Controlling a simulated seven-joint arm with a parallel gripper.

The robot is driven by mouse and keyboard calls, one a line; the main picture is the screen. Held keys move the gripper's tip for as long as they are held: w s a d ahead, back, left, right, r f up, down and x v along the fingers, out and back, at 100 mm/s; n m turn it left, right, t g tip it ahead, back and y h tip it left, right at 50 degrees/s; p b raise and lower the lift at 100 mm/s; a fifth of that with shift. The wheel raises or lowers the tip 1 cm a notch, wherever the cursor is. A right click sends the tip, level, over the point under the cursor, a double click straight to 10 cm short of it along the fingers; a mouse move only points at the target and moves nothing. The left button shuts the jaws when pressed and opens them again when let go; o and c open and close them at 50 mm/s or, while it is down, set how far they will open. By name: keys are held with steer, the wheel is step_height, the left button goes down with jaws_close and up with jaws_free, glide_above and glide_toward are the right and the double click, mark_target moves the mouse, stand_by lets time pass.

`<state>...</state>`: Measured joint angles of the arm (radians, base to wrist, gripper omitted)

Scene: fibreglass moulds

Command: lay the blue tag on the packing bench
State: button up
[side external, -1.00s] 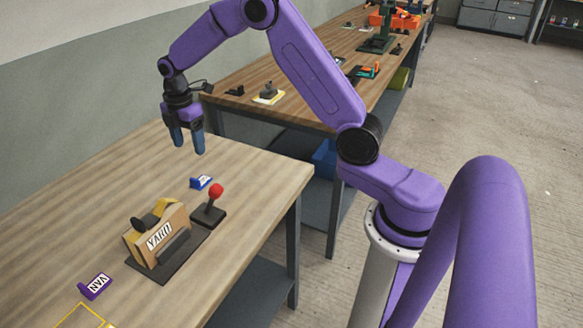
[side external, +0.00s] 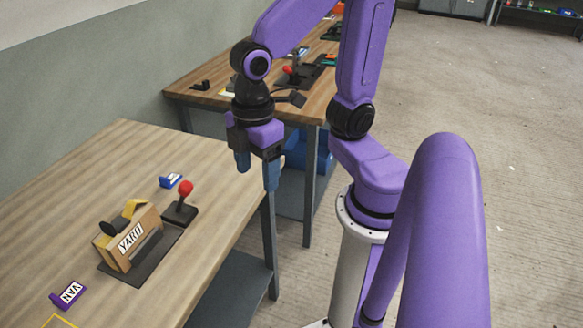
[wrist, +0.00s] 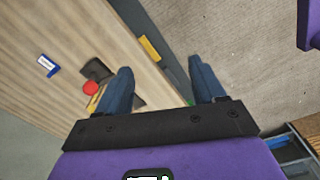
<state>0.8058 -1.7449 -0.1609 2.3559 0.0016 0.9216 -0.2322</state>
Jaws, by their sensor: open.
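The blue tag (side external: 171,181) with a white label lies on the near wooden bench (side external: 95,180), behind a red-knobbed lever. It also shows at the upper left of the wrist view (wrist: 47,65). My gripper (side external: 257,182) is open and empty, pointing down near the bench's right edge, to the right of the tag and apart from it. In the wrist view its blue fingers (wrist: 164,78) are spread over the bench edge and floor. A second wooden bench (side external: 190,94) stands behind. I cannot tell which one is the packing bench.
The red-knobbed lever (side external: 181,207) and a box marked YARD (side external: 130,240) stand close to the tag. A purple VAN tag (side external: 69,293) and a yellow outline (side external: 58,321) are at the front left. A blue bin (side external: 307,150) sits under the far bench.

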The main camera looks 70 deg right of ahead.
steer(key=s+d, duration=0.2)
steer(key=s, duration=0.3)
steer(key=shift+s+d+f+m, duration=0.3)
steer(key=shift+s+f+m, duration=0.05)
steer(key=shift+s+m, duration=0.05)
